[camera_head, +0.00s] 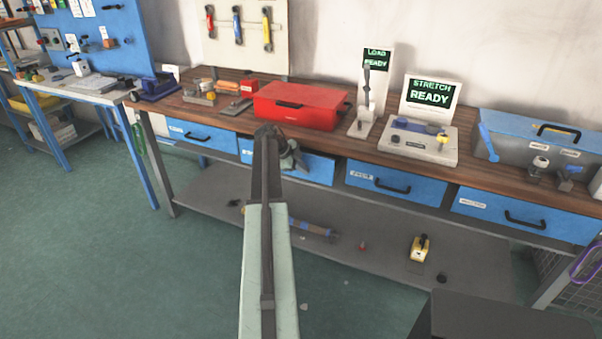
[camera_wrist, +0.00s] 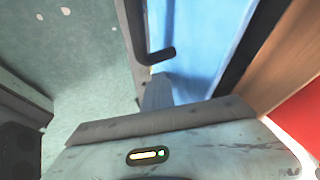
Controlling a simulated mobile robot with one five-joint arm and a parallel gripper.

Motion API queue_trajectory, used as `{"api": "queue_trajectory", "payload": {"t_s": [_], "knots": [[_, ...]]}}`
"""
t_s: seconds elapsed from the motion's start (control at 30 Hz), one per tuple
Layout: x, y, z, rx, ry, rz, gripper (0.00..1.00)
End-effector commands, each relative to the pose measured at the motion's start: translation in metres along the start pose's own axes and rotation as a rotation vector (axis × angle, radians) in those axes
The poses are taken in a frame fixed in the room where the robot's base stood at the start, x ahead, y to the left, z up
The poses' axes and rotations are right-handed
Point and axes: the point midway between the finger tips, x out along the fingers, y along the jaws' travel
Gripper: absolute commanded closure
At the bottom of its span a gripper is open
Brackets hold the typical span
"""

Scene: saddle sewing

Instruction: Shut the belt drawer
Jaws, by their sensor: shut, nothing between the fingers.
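Several blue drawers hang under the wooden bench; I cannot read their labels well enough to say which is the belt drawer. My gripper (camera_head: 292,158) is in front of the second drawer from the left (camera_head: 318,170), hiding part of its front. In the wrist view, a blue drawer front (camera_wrist: 205,42) with a dark handle (camera_wrist: 152,54) lies close ahead of my gripper (camera_wrist: 172,88). My gripper is shut and empty. I cannot tell whether it touches the drawer, or how far that drawer stands out.
A red toolbox (camera_head: 300,107) sits on the bench top (camera_head: 222,108) above my gripper. The lower shelf (camera_head: 345,245) holds a few loose items, including a yellow tool (camera_head: 419,249). Green floor (camera_head: 130,260) is clear in front of the bench.

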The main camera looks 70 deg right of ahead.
Motion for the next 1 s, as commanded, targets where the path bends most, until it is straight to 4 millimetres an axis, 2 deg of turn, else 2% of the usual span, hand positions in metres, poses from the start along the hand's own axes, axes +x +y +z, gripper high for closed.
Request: {"api": "queue_trajectory", "payload": {"t_s": [0.3, 0.47, 0.53, 0.6, 0.8, 1.0], "knots": [[-0.002, 0.002, 0.001, -0.001, -0.001, -0.001, 1.0], [-0.013, 0.024, 0.001, -0.005, -0.002, -0.002, 1.0], [-0.022, 0.041, 0.0, -0.006, -0.003, -0.003, 1.0], [-0.05, 0.033, -0.004, -0.005, -0.003, -0.004, 1.0], [-0.098, 0.033, -0.004, -0.003, -0.001, -0.002, 1.0], [-0.119, 0.035, -0.001, -0.003, -0.002, -0.002, 1.0]]}}
